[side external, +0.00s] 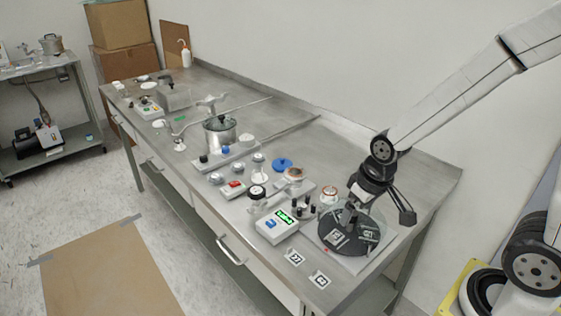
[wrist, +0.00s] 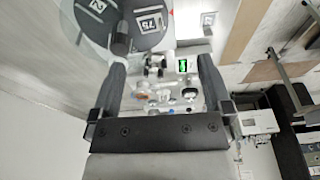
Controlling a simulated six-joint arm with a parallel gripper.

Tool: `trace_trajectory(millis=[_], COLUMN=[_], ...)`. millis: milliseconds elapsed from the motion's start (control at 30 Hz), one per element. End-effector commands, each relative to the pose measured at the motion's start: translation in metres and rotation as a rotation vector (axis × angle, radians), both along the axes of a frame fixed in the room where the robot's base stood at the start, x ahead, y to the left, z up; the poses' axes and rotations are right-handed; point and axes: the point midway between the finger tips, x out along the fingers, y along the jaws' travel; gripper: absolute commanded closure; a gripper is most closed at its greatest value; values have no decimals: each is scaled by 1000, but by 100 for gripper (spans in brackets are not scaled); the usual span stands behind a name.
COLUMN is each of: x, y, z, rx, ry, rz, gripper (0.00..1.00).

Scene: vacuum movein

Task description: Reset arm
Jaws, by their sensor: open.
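My gripper (wrist: 162,75) is open, with its two dark fingers spread apart and nothing between them in the wrist view. In the side external view the gripper hangs over the right end of the steel bench, above a round dark plate (side external: 337,238) with marker tags and a clear cover. The same dark plate (wrist: 143,25) shows at the top of the wrist view, beyond the fingers. Whether the gripper touches the clear cover cannot be told.
The steel bench (side external: 330,147) carries a control box with a green display (side external: 277,225), valves, a steel pot (side external: 220,136) and a blue disc (side external: 282,163). Marker cards (side external: 319,280) lie near the front edge. A cart (side external: 62,140) stands at far left. The bench's back right is clear.

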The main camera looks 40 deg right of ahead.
Motion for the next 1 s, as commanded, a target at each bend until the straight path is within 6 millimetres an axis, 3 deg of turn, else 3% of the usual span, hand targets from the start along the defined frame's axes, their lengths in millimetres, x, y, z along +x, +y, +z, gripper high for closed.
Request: trace_trajectory(millis=[233,1000], x=[-20,-20], y=[4,4], z=[-2,-2], rx=[-13,-12], ry=[-18,-18], rz=[40,39], gripper=[0,0])
